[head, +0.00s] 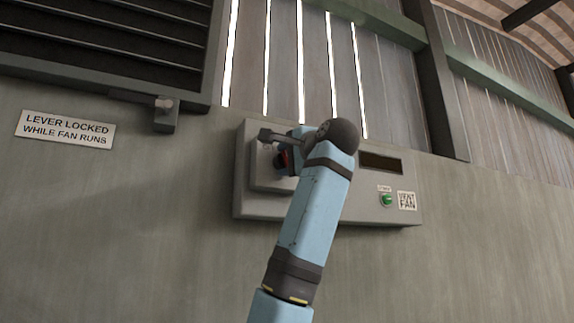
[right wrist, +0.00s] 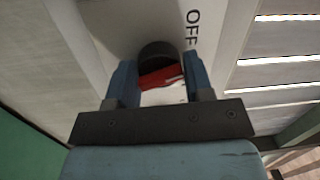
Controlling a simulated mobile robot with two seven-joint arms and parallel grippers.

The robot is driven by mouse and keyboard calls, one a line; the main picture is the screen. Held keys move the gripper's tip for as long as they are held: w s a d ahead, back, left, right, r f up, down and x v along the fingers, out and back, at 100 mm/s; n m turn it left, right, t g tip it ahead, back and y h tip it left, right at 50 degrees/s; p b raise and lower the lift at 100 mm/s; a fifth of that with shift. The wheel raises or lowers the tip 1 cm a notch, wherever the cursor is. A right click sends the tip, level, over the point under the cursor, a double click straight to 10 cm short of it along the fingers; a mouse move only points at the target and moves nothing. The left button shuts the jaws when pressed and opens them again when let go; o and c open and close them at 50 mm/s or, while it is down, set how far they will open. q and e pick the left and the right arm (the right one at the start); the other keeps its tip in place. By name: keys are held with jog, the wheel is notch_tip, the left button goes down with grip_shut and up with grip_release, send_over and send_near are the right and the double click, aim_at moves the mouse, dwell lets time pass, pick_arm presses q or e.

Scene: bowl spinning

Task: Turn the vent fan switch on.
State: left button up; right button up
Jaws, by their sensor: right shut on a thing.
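The vent fan switch is a black and red knob (right wrist: 160,74) on a grey wall box (head: 243,190). In the right wrist view it lies between the two blue fingers of my right gripper (right wrist: 164,82), which is shut on it. The word OFF (right wrist: 193,29) is printed beside the knob. In the head view my right gripper (head: 284,152) is at the box's left part. Only a bit of the knob's red and black shows there, and my wrist hides part of the box. My left gripper is not in view.
On the box's right side are a dark display (head: 381,162), a green lamp or button (head: 387,200) and a VENT FAN label (head: 407,201). A sign (head: 65,130) reads LEVER LOCKED WHILE FAN RUNS. A small bracket (head: 165,118) sits under the dark louvred vent (head: 110,45).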

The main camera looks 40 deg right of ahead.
jog(key=shift+w+a+f+m, duration=0.1)
jog(key=shift+f+m, duration=0.1)
jog(key=shift+m, duration=0.8)
jog(key=shift+m+b, duration=0.3)
jog(key=shift+m, duration=0.7)
jog(key=shift+m+t+h, duration=0.3)
jog(key=shift+m+h, duration=0.1)
jog(key=shift+m, duration=0.6)
jog(key=m, duration=0.3)
jog(key=shift+p, duration=0.3)
pick_arm(q)
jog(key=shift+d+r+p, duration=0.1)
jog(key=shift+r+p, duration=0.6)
jog(key=shift+p, duration=0.15)
pick_arm(e)
jog(key=shift+r+m+h, duration=0.1)
jog(key=shift+m+h, duration=0.5)
jog(key=shift+m, duration=1.8)
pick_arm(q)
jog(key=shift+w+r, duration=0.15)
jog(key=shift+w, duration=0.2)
pick_arm(e)
jog(key=o, duration=0.9)
jog(key=shift+c, duration=0.2)
